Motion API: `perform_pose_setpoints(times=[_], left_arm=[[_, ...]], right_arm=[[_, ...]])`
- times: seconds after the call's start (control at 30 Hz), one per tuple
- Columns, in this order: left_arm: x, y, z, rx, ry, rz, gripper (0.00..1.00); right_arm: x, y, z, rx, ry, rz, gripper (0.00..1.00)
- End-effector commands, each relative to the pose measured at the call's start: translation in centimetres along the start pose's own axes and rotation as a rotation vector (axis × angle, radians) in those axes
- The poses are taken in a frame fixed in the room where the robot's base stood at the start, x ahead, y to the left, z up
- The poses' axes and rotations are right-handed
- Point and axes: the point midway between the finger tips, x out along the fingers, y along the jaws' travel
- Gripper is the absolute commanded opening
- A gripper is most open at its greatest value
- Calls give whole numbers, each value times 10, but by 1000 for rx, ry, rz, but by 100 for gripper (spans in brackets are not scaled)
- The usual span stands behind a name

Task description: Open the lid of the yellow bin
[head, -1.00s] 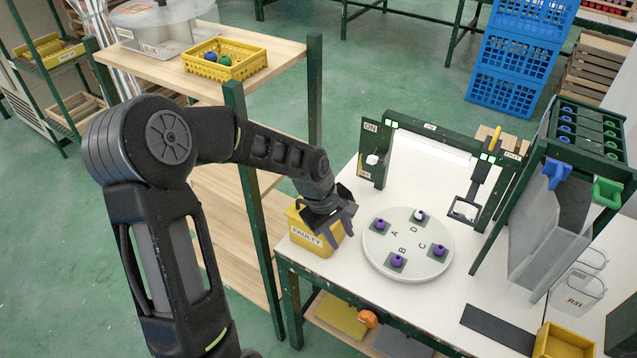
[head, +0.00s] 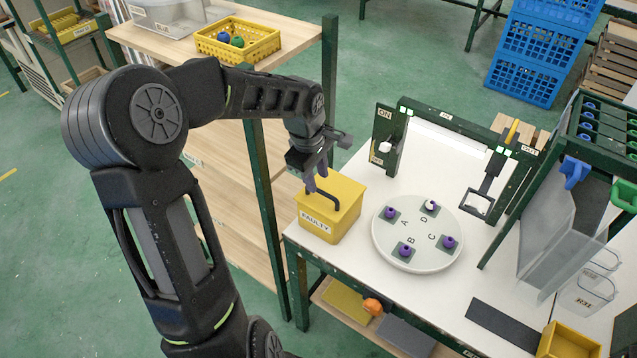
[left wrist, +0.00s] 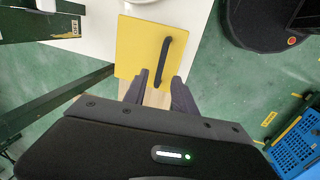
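The yellow bin (head: 345,222) labelled FAULTY stands at the left end of the white table, its lid (head: 345,190) down. A dark arched handle (head: 322,202) is on the lid. In the left wrist view the yellow lid (left wrist: 135,48) and its handle (left wrist: 163,58) lie just beyond my fingertips. My left gripper (head: 316,182) is over the lid by the handle. It also shows in the left wrist view (left wrist: 160,82), its fingers apart and empty. Whether a finger touches the handle I cannot tell. My right gripper is not in view.
A round white turntable (head: 405,262) with several purple-topped pieces is right of the bin. A green frame (head: 450,125) stands behind it. A wooden shelf (head: 290,65) with a yellow basket (head: 232,52) is to the left. A dark mat (head: 506,328) lies at the front right.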

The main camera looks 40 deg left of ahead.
Motion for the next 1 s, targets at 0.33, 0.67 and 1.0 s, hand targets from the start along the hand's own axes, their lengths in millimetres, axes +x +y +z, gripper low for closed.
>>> perform_pose_setpoints(times=[0.33,0.67,1.0], left_arm=[[39,0,0,0,-2,0,33],[40,0,0,0,0,1,27],[40,0,0,0,-1,1,0]], right_arm=[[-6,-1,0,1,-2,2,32],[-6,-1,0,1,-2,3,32],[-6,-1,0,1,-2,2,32]])
